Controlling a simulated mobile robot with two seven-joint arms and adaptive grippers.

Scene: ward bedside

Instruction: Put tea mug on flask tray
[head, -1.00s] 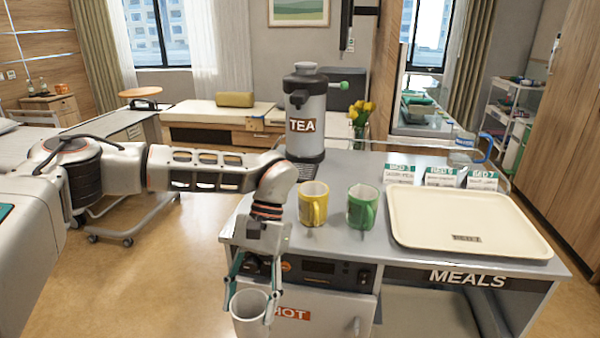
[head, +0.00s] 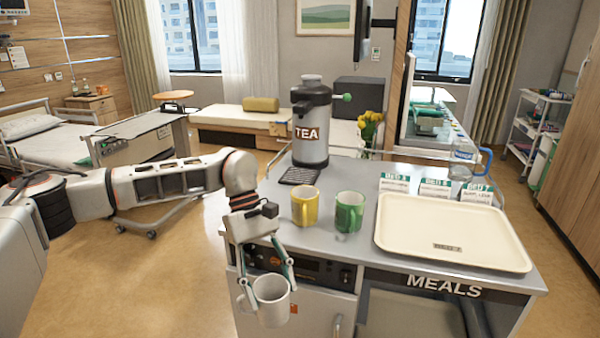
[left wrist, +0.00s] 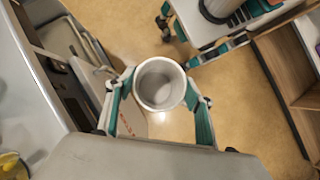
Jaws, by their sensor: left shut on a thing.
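A white mug (head: 271,307) is held between the fingers of my left gripper (head: 266,289), in front of the cart and below its top edge. The mug is roughly upright, with its handle towards the right. In the left wrist view, I look down into the mug (left wrist: 160,85), which appears empty, with a finger on each side. The grey flask marked TEA (head: 311,130) stands at the back left of the cart top. The dark slotted flask tray (head: 299,176) lies at its foot and looks empty. My right gripper is out of view.
A yellow mug (head: 304,207) and a green mug (head: 349,212) stand in front of the flask tray. A cream meal tray (head: 450,230) fills the right of the cart top (head: 350,257). Bed cards and a clear jug (head: 463,160) stand behind it.

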